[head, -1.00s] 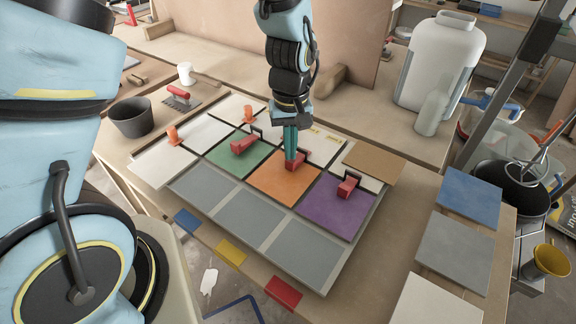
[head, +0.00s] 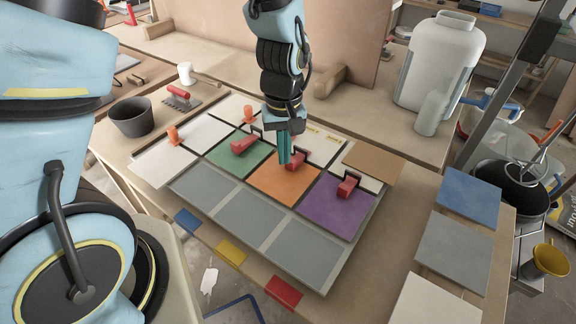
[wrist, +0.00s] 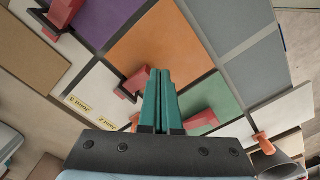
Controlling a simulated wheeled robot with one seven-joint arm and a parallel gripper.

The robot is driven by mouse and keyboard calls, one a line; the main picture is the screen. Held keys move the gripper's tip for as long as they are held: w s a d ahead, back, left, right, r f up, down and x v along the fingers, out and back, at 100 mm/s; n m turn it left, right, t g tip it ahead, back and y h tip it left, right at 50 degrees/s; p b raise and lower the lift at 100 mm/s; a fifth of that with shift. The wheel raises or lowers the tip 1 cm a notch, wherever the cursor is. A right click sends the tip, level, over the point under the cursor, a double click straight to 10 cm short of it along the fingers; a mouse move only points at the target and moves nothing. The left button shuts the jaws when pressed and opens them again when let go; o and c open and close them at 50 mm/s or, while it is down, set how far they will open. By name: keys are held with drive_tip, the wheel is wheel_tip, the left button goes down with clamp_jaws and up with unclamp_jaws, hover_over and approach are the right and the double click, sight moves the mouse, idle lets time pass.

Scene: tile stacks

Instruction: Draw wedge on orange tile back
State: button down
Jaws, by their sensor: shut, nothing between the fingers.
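The orange tile (head: 283,188) lies in the middle of the tile board, and it also shows in the wrist view (wrist: 172,38). A red wedge (head: 298,161) sits at its back edge beside a dark bracket; in the wrist view the wedge (wrist: 134,83) is just left of my fingers. My gripper (head: 284,160) has teal fingers and is shut and empty. It is just left of this wedge in the head view, close by; I cannot tell whether they touch. The fingers also show in the wrist view (wrist: 160,74), with their tips over the orange tile's edge.
A green tile (head: 226,158) with a red wedge (head: 243,145) is on the left; a purple tile (head: 333,212) with a red wedge (head: 347,187) is on the right. Orange clamps (head: 173,136) stand on white tiles at the left. Grey tiles (head: 250,220) in front are clear.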

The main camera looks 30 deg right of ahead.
drive_tip(key=shift+s+a+r, duration=0.2)
drive_tip(key=shift+s+a, duration=0.1)
drive_tip(key=shift+a, duration=0.4)
idle(0.4)
drive_tip(key=shift+d+r+p, duration=0.2)
drive_tip(key=shift+r+p, duration=2.4)
drive_tip(key=shift+r, duration=0.35)
drive_tip(key=shift+w+r, duration=0.1)
